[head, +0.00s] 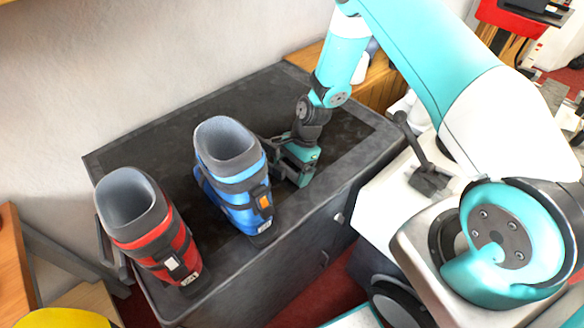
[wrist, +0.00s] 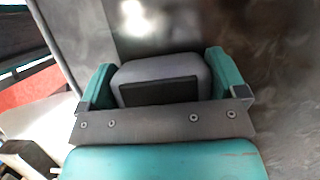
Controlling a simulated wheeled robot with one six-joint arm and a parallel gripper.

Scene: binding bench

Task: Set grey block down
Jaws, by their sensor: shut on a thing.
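My gripper (head: 284,160) is low over the dark bench top (head: 345,140), just right of the blue boot (head: 228,170) in the head view. In the wrist view, my gripper (wrist: 163,80) has its two teal fingers on either side of a rounded grey block (wrist: 163,68) and is shut on it. A dark flat patch covers the near face of the block. In the head view the block is mostly hidden by my gripper and the boot. I cannot tell whether the block touches the bench top.
The blue boot stands upright close beside my gripper. A red boot (head: 150,225) stands at the bench's left end. The bench top is clear behind the boots and toward the far right. A wall (head: 150,70) rises behind the bench.

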